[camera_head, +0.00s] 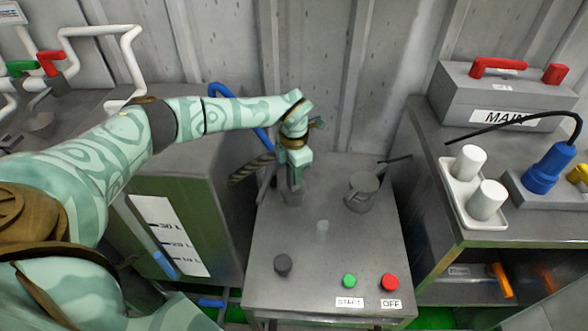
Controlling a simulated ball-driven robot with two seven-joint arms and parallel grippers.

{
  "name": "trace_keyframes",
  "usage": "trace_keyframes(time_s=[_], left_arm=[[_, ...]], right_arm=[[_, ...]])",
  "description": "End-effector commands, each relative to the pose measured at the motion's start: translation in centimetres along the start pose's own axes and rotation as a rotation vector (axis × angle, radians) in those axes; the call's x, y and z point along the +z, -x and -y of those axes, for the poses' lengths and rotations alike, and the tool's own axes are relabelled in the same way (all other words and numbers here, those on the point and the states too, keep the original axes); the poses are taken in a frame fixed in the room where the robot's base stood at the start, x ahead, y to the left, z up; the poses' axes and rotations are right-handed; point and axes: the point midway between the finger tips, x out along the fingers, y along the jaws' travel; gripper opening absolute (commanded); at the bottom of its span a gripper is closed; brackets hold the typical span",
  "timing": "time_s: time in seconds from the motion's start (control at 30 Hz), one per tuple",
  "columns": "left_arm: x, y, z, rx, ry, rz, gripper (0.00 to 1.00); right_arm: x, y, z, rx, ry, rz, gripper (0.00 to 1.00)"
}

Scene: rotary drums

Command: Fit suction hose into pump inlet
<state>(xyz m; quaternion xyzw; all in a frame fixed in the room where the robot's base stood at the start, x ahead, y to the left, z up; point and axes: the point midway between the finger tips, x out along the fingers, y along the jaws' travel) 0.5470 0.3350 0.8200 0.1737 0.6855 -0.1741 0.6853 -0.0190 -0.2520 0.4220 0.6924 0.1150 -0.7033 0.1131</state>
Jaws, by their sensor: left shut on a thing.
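My left arm, pale green with darker patterns, reaches in from the left. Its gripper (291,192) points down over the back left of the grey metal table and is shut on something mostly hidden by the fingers. A dark ribbed hose (252,169) shows just left of the gripper, at the table's back left edge; it looks like the held thing, but its end is hidden. A grey round fitting (362,192) with a thin dark rod stands on the table to the right of the gripper, apart from it. I cannot tell for certain which part is the pump inlet. My right gripper is not in view.
A tank with a level scale (170,235) stands left; a bench with white cups (467,162) stands right.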

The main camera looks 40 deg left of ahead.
Motion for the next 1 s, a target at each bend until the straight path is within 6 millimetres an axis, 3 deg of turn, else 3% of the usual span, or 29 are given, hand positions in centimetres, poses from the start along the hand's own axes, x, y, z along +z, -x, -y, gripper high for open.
trace_keyframes(time_s=[0.03,0.1,0.47,0.57,1.0], left_arm=[[0.0,-0.1,0.0,0.0,0.0,0.0,0.34],[0.0,0.0,0.0,0.0,0.0,0.001,0.54],[0.0,0.6,0.0,0.001,0.0,0.001,0.54],[0.0,2.2,-0.1,0.002,0.001,0.004,0.54],[0.0,13.5,-0.1,0.002,0.001,0.004,0.54]], right_arm=[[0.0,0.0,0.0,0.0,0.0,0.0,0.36],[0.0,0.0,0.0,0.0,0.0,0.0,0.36],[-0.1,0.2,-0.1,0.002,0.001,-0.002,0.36],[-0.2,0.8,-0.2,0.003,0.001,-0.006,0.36],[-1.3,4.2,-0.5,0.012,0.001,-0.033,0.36]])
